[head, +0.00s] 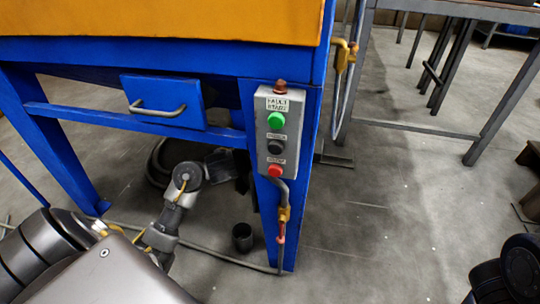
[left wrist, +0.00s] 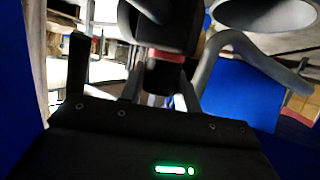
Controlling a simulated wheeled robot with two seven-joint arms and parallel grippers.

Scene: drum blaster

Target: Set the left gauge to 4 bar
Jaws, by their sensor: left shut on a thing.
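My left gripper (left wrist: 167,75) is shut on a dark, rounded part with a red band (left wrist: 165,54) in the left wrist view. I cannot tell exactly what this part is. In the head view my left arm reaches under the blue machine, and the dark gripper body (head: 222,166) is below the drawer, left of the front leg. Its fingertips are hidden there. No gauge face or needle can be read in either view. My right gripper is not in view.
A grey control box (head: 278,130) with green, black and red buttons is on the blue front leg (head: 285,240). A drawer (head: 165,101) with a handle is above my left arm. A black cup (head: 242,237) and hose lie on the floor. Floor at the right is mostly clear.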

